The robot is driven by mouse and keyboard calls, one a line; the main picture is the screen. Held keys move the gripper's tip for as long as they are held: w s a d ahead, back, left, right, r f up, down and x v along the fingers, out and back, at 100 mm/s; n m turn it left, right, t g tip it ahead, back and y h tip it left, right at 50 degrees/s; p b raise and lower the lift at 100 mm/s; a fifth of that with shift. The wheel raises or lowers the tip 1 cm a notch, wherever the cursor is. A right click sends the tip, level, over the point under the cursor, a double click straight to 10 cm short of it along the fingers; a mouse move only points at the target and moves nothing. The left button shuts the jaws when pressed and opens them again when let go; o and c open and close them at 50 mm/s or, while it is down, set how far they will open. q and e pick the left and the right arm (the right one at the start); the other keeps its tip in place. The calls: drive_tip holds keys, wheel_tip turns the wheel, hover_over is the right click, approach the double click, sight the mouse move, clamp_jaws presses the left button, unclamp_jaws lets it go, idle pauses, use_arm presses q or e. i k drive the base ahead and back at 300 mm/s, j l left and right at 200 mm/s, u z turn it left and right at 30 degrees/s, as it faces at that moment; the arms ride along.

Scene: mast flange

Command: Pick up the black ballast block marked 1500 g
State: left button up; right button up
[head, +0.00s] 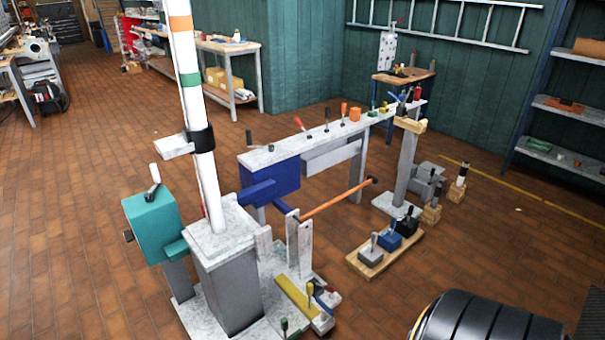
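A wooden board (353,262) lies on the floor right of the centre. It carries a row of three blocks with upright handles. The black block (407,228) is at the far right end of the row. The blue block (389,241) is in the middle and the grey block (370,258) is at the near left end. Any marking such as 1500 g is too small to read.
A white mast (190,85) with orange and green bands rises from a grey pedestal (228,290). A grey post (405,170) stands behind the blocks. Brick floor (500,255) right of the board is clear.

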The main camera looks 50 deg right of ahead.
sight(406, 226)
drive_tip(key=z, duration=1.35)
